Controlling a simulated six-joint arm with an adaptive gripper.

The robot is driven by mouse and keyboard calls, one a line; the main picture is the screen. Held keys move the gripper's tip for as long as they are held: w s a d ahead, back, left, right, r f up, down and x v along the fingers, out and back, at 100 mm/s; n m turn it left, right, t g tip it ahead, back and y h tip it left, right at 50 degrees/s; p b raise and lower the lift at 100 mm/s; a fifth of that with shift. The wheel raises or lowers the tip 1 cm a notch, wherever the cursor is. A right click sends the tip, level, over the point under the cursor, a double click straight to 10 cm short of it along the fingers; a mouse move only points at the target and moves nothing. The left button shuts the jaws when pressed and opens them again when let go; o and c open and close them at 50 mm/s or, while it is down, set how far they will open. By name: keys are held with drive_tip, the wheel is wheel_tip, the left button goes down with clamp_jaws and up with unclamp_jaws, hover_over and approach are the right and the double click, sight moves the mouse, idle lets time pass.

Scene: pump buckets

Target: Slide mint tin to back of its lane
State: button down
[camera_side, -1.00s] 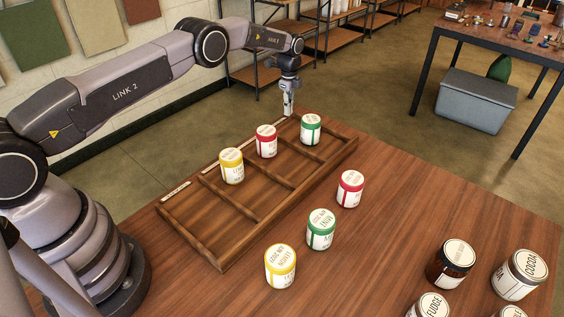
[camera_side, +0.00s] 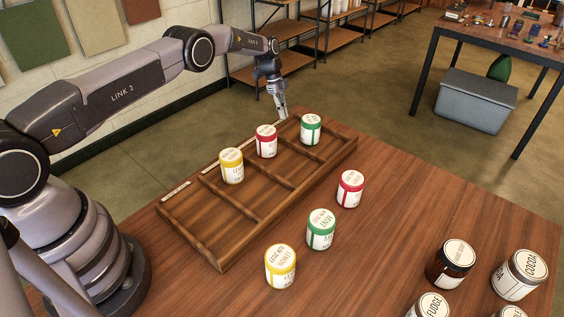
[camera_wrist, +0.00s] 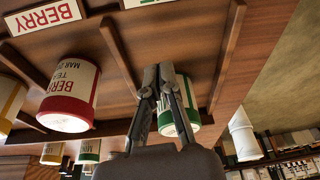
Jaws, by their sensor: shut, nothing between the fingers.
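The mint tin (camera_side: 311,134), white with a green band and lid rim, stands upright in the far-right lane of the wooden tray (camera_side: 200,219), towards its labelled edge. It also shows in the wrist view (camera_wrist: 182,118), partly hidden behind my fingers. My gripper (camera_side: 284,116) is shut and empty. In the side view it is tilted, with its tips low by the tray's labelled edge, left of the mint tin and apart from it. In the wrist view my fingertips (camera_wrist: 158,72) overlap the tin's left side; whether they touch it I cannot tell.
A red berry tin (camera_side: 266,142) and a yellow tin (camera_side: 232,167) stand in neighbouring lanes, split by low wooden dividers. Yellow (camera_side: 280,267), green (camera_side: 320,231) and red (camera_side: 350,190) tins stand on the table right of the tray. Several jars stand at the lower right.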

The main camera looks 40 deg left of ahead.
sight(310, 133)
drive_tip(key=x, duration=0.4)
drive_tip(key=d, duration=0.2)
drive_tip(key=shift+w+d, duration=0.15)
drive_tip(key=shift+d, duration=0.1)
drive_tip(key=shift+w+d, duration=0.1)
drive_tip(key=shift+d, duration=0.65)
drive_tip(key=d, duration=0.4)
drive_tip(key=shift+w+d, duration=0.2)
drive_tip(key=shift+w, duration=0.05)
